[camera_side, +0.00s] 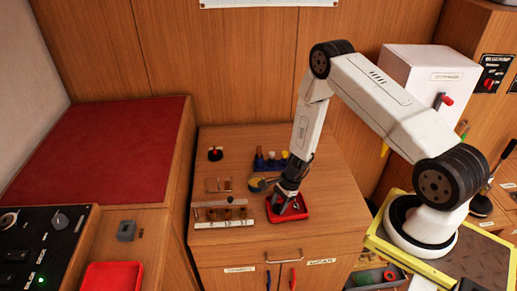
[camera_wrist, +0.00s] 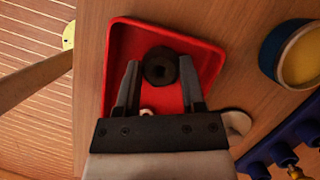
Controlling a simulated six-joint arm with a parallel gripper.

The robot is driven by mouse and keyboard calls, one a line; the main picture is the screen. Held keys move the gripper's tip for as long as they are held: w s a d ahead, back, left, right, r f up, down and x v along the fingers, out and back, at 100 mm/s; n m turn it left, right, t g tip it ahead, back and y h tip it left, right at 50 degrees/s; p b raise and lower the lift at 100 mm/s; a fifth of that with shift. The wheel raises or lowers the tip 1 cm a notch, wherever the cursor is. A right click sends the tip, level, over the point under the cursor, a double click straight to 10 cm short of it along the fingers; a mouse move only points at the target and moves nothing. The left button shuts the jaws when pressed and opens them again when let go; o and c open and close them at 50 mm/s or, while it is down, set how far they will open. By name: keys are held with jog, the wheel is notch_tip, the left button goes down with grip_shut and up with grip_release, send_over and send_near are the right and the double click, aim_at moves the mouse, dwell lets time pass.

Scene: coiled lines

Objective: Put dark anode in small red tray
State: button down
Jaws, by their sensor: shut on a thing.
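The small red tray (camera_side: 304,211) sits on the wooden cabinet top in the side view; it also fills the middle of the wrist view (camera_wrist: 116,45). My gripper (camera_side: 289,208) points down over the tray. I cannot tell whether the anode touches the tray floor. In the side view the fingers hide the anode.
A round tin with yellow contents (camera_wrist: 300,55) and a blue rack (camera_side: 270,163) stand close to the tray. A small pale thing (camera_wrist: 147,112) lies in the tray by the left finger. A labelled strip (camera_side: 225,223) is left of the tray. A larger red tray (camera_side: 112,276) is lower left.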

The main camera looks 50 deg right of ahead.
jog(key=shift+f, duration=0.15)
jog(key=shift+c, duration=1)
grip_release()
jog(key=v, duration=1.2)
jog(key=shift+a+r, duration=0.1)
jog(key=shift+r, duration=0.2)
